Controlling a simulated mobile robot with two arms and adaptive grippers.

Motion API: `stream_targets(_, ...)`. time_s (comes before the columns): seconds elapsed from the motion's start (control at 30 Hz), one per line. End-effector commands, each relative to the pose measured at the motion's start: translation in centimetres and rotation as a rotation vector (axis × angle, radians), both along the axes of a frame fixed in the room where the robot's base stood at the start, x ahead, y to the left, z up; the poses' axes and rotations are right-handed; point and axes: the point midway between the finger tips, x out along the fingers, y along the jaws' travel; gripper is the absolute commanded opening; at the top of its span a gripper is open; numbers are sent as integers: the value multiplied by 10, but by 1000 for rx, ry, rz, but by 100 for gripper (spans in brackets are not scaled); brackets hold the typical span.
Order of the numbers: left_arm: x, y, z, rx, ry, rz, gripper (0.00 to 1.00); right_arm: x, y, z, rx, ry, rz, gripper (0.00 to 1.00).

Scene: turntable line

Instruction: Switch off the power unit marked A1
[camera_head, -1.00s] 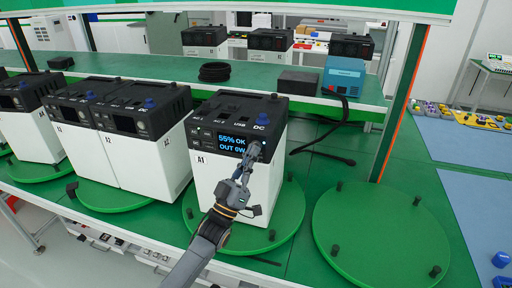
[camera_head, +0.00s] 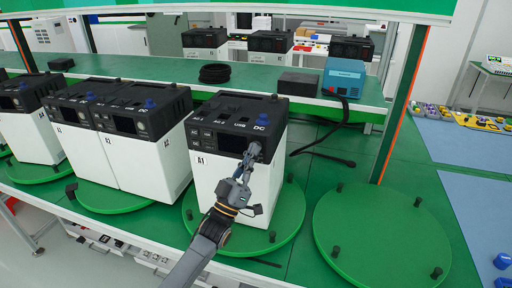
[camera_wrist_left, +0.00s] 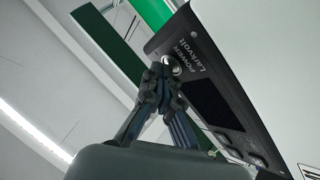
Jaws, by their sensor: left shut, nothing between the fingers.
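The power unit marked A1 (camera_head: 225,178) is a white box with a black top, standing upright on a green turntable (camera_head: 285,222). Its display (camera_head: 232,144) is dark; the display is also dark in the left wrist view (camera_wrist_left: 208,103). My left gripper (camera_head: 252,154) is shut and empty, its fingertips at the right end of the front panel. In the left wrist view the fingertips (camera_wrist_left: 165,68) are at the round button (camera_wrist_left: 172,66) beside the word POWER, seeming to touch it. My right gripper is not in view.
Similar units, including A2 (camera_head: 148,160), stand on turntables to the left. An empty turntable (camera_head: 381,236) with short black posts is at the right. A shelf behind holds a black cable coil (camera_head: 214,72), a dark box (camera_head: 298,84) and a blue device (camera_head: 343,77).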

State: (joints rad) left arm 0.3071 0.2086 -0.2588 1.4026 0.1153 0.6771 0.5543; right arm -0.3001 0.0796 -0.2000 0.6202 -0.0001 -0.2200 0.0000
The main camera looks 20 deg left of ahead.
Motion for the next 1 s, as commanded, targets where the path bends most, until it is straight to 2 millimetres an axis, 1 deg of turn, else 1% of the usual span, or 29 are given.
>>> stream_targets(0.17, -1, 0, 0, 0, 1, 0, 0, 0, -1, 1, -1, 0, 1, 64)
stream_targets(0.5, -15, 0, 1, 0, 1, 0, 0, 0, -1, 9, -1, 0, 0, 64)
stream_targets(0.8, -16, 1, 0, 0, 0, 0, 0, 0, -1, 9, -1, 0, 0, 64)
stream_targets(0.87, -19, 1, 0, 1, 2, 0, 0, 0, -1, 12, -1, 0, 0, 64)
stream_targets(1.0, -33, 1, 2, 1, 2, 0, 0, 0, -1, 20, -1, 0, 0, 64)
